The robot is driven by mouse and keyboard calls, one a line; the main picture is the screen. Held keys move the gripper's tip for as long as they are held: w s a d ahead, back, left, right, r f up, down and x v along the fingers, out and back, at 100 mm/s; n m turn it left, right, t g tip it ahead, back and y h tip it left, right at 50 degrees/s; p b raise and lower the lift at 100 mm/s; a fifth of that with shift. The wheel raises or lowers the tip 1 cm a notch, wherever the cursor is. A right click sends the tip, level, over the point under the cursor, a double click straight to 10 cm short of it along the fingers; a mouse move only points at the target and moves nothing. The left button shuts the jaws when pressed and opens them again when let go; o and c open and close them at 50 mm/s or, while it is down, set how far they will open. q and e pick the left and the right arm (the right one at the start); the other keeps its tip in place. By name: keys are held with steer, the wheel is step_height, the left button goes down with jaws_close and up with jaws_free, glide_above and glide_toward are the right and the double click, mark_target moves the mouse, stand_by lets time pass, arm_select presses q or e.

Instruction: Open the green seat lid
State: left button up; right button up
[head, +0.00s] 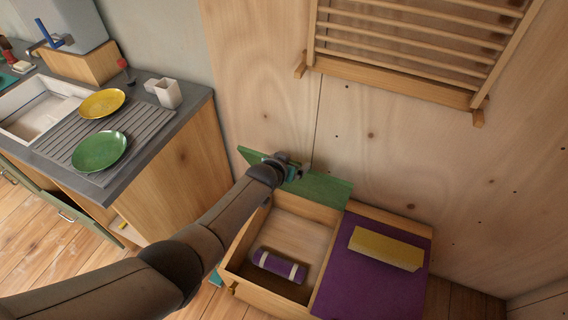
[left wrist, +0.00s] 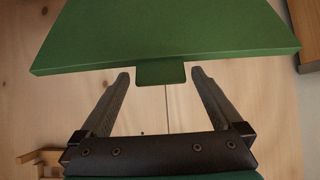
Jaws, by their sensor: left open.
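The green seat lid (head: 324,188) stands raised at the back of the wooden seat box (head: 238,255), near the plywood wall. The open box shows a rolled purple mat with pale bands (head: 279,266) inside. My left gripper (head: 292,170) is at the lid's upper edge in the head view, partly hidden by my wrist. In the left wrist view the green lid (left wrist: 165,35) spans the top, with a small green tab (left wrist: 160,74) at its edge. The open fingers (left wrist: 160,82) are on either side of the tab, apart from it. My right gripper is not in view.
A purple seat (head: 365,275) with a yellow block (head: 386,248) adjoins the box on the right. A counter (head: 190,115) with yellow and green plates stands at the left. A slatted wooden rack (head: 400,65) hangs on the wall above.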

arm_select(q)
steer(key=shift+s+a+r, duration=0.15)
steer(key=shift+s+r, duration=0.15)
steer(key=p+v, duration=0.6)
steer(key=v, duration=0.8)
steer(key=shift+s, duration=0.1)
steer(key=s+a+f+g+y+b, duration=0.1)
steer(key=s+a+f+b, duration=0.1)
steer(key=s+f, duration=0.5)
steer(key=s+a+f+n+g+b, duration=0.1)
steer(key=s+a+f+g+b, duration=0.15)
steer(key=f, duration=0.75)
steer(key=s+a+f+y+b, duration=0.1)
steer(key=s+a+f+b, duration=0.25)
steer(key=f, duration=0.55)
steer(key=s+a+f+g+b, duration=0.1)
steer(key=s+f+b, duration=0.1)
steer(key=s+f, duration=0.4)
steer(key=s+a+f+g+y+b, duration=0.1)
steer(key=s+f, duration=0.5)
steer(key=s, duration=0.7)
steer(key=s+a+f+g+b, duration=0.3)
steer(key=s+f, duration=0.4)
steer(key=s, duration=0.2)
steer(key=shift+s+n+y, duration=0.3)
steer(key=shift+s, duration=0.05)
